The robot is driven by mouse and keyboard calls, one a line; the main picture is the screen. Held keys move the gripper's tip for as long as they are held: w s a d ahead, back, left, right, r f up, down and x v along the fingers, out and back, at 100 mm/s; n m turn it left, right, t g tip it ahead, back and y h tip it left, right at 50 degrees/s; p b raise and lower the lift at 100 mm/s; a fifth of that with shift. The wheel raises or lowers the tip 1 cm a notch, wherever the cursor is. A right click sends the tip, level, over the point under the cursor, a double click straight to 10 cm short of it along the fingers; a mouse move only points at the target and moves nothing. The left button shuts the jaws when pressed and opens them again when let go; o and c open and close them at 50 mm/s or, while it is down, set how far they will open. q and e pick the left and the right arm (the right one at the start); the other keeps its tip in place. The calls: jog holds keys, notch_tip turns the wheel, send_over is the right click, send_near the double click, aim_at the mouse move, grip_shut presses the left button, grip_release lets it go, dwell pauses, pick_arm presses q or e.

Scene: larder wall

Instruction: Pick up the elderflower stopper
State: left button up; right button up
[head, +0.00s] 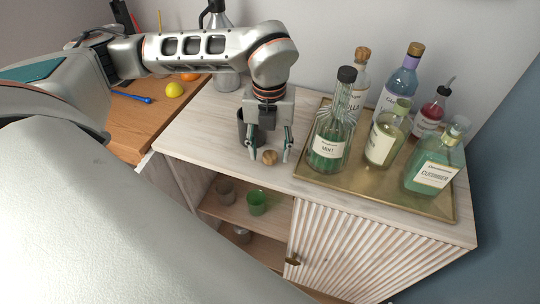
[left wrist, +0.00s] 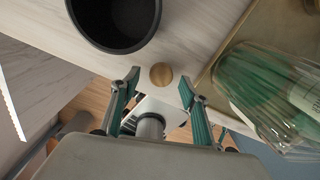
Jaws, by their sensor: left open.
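A small round wooden stopper (head: 269,157), the likely elderflower stopper, rests on the pale cabinet top near its front edge. It also shows in the left wrist view (left wrist: 161,75), between the fingertips and a little beyond them. My left gripper (head: 268,152) points down over it, open and empty, with one finger on each side. I see no contact with the stopper. No label on it is readable. My right gripper is in neither view.
A dark cup (left wrist: 112,45) stands close behind the left gripper. Just right is a brass tray (head: 395,195) with several bottles; the green mint bottle (head: 330,145) is nearest. Below, an open shelf (head: 230,210) holds a green cup (head: 257,203). The cabinet top left of the gripper is clear.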

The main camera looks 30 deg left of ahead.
pick_arm(q)
jog(key=shift+f, duration=0.75)
jog(key=c, duration=0.9)
jog(key=shift+o, duration=0.2)
jog(key=shift+r, duration=0.1)
